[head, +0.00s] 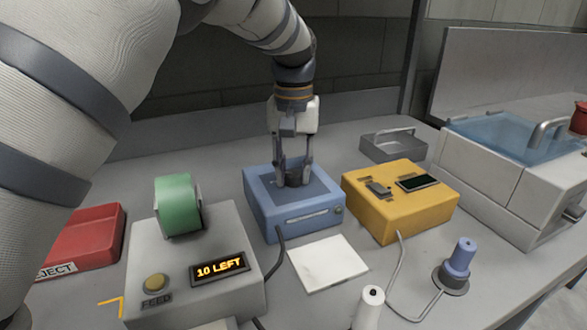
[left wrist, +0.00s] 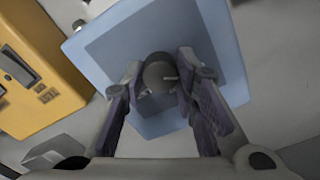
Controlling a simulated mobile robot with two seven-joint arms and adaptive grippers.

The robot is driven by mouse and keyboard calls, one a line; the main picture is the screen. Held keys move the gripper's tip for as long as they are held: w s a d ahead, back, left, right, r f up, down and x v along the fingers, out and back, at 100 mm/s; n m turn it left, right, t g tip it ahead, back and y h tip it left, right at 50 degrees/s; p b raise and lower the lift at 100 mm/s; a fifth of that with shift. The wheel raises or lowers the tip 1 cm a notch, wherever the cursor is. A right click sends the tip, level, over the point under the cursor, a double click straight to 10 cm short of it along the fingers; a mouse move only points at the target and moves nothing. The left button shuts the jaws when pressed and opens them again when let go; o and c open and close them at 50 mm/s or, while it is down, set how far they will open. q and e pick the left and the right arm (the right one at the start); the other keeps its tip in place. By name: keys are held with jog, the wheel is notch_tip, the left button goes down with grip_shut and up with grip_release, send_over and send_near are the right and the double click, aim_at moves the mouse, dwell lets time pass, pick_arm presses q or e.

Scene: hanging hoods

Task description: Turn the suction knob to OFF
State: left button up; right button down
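The blue box (head: 262,205) stands on the bench in the middle of the head view. A dark round knob (head: 294,180) is on its recessed top. In the left wrist view the knob (left wrist: 160,74) has a short light line on its face, pointing right. My left gripper (head: 294,181) reaches down from above with one finger on each side of the knob. The left wrist view shows both fingertips (left wrist: 160,78) close against the knob's sides. No OFF lettering is readable in either view. My right gripper is not in view.
A yellow box (head: 385,222) stands close right of the blue box. A grey feeder (head: 175,275) with a green roll and "10 LEFT" display is at front left. A red reject tray (head: 88,235) lies left.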

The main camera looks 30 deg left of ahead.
aim_at(293, 173)
pick_arm(q)
jog(key=o, duration=0.5)
jog(key=shift+c, duration=0.2)
notch_tip(293, 173, up, 12)
